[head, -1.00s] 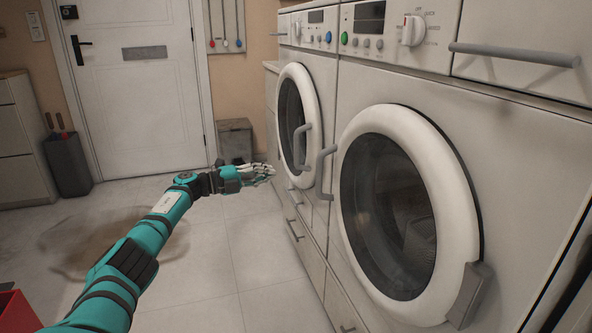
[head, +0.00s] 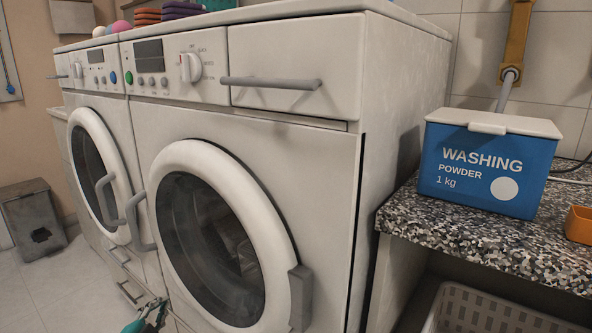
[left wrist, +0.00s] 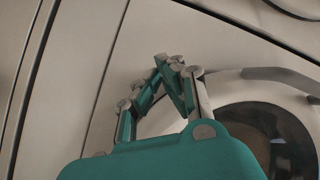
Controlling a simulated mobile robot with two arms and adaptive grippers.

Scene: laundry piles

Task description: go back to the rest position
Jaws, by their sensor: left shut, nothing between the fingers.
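My left gripper (head: 156,305) shows at the bottom edge of the head view, low in front of the washing machines. It is shut and empty. In the left wrist view its teal and grey fingers (left wrist: 172,68) are drawn together, with a pale machine front and a round door behind them. The rest of the left arm is mostly below the head picture. My right gripper is in neither view.
Two white front-loaders stand side by side, the near one (head: 335,165) with its round door shut. Right of them a speckled counter (head: 470,235) bears a blue washing powder box (head: 475,170). A grey basket (head: 500,310) sits below.

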